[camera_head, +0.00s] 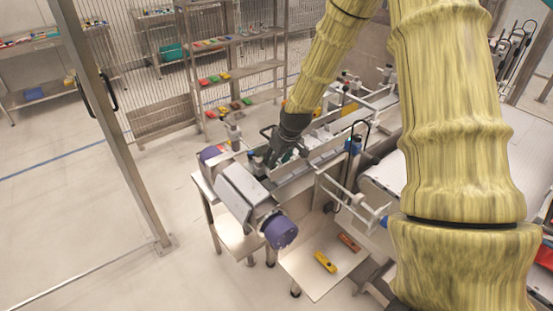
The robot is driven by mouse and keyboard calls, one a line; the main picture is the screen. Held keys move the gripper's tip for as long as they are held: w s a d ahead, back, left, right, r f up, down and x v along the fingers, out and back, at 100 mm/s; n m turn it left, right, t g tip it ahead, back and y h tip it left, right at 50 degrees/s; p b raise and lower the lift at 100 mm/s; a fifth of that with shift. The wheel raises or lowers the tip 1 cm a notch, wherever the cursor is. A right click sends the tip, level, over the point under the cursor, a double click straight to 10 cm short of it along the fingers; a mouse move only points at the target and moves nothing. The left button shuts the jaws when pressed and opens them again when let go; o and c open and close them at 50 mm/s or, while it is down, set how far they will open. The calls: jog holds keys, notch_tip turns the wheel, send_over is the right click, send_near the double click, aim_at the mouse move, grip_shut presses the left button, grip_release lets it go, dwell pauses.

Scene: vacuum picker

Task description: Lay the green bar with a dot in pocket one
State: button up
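My gripper (272,156) is a small dark shape at the end of my yellow-sleeved arm. It points down over the near end of a narrow metal conveyor (293,187). A patch of green shows close beside the fingers, but it is too small to tell whether it is the green bar with a dot or whether the fingers hold it. The fingers blend into the machine, so their opening does not show. I cannot make out pocket one or any dot from here.
A grey motor box (241,191) with purple end caps sits at the conveyor's near end. A yellow bar (325,261) and an orange-red bar (349,242) lie on a low shelf (312,279). Racks of coloured bars (240,104) stand behind.

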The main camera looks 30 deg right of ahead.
jog(key=shift+r, duration=0.1)
jog(key=shift+r+p, duration=0.4)
jog(key=shift+r, duration=0.35)
jog(key=b+v, duration=0.3)
jog(key=v, duration=0.8)
jog(key=shift+s+r, duration=0.2)
jog(key=shift+r, duration=0.1)
jog(key=shift+r, duration=0.1)
